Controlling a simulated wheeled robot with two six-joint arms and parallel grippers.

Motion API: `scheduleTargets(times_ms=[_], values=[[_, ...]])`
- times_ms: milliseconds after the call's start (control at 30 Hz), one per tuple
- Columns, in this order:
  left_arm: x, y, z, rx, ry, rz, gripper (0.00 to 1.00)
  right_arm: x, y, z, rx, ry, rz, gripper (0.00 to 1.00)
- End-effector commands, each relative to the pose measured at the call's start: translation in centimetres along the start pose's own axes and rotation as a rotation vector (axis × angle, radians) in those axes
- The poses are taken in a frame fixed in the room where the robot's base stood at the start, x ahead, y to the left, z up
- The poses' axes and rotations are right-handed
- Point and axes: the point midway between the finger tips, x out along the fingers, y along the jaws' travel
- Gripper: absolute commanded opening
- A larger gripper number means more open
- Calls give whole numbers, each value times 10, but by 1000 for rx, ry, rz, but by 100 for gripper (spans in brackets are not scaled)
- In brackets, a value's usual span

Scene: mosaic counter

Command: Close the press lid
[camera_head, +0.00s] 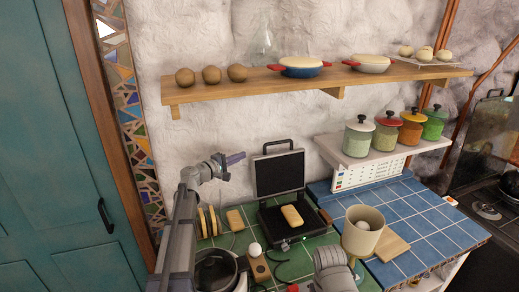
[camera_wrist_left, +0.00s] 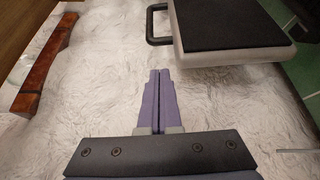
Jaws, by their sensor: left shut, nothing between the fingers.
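The black press stands open on the green tiled counter, its lid (camera_head: 279,173) raised upright with a handle (camera_head: 277,146) on top. A piece of bread (camera_head: 292,215) lies on its lower plate (camera_head: 269,218). My left gripper (camera_head: 236,158) is shut and empty, to the left of the lid near the height of its top edge, apart from it. In the left wrist view, the purple fingers (camera_wrist_left: 158,76) are together. The lid (camera_wrist_left: 232,28) and its handle (camera_wrist_left: 156,24) show beyond them at the upper right.
A shelf (camera_head: 330,82) with pans and brown balls runs above. A cream container (camera_head: 363,231) stands right of the press. Bread slices in a rack (camera_head: 208,222), an egg (camera_head: 255,249) and a dark pot (camera_head: 214,270) are at the left. Blue tiles (camera_head: 430,225) at the right are mostly clear.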

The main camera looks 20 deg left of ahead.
Motion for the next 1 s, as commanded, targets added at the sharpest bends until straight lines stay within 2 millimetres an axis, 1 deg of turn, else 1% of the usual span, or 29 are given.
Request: scheduleTargets(times_ms=[67, 167, 400, 500, 600, 800, 1000], values=[[5, 0, 0, 0, -1, 0, 0, 0, 0, 0, 0, 0, 0, 50], [17, 0, -1, 1, -2, -1, 0, 2, 0, 0, 0, 0, 0, 50], [60, -1, -1, 0, -3, -1, 0, 5, 0, 0, 0, 0, 0, 50], [76, -1, -1, 0, -2, -1, 0, 6, -1, 0, 0, 0, 0, 50], [87, -1, -1, 1, -2, -1, 0, 7, -1, 0, 0, 0, 0, 50], [99, 0, 0, 1, -1, -1, 0, 8, -1, 0, 0, 0, 0, 50], [100, 0, 1, 1, -1, -1, 0, 8, -1, 0, 0, 0, 0, 50]])
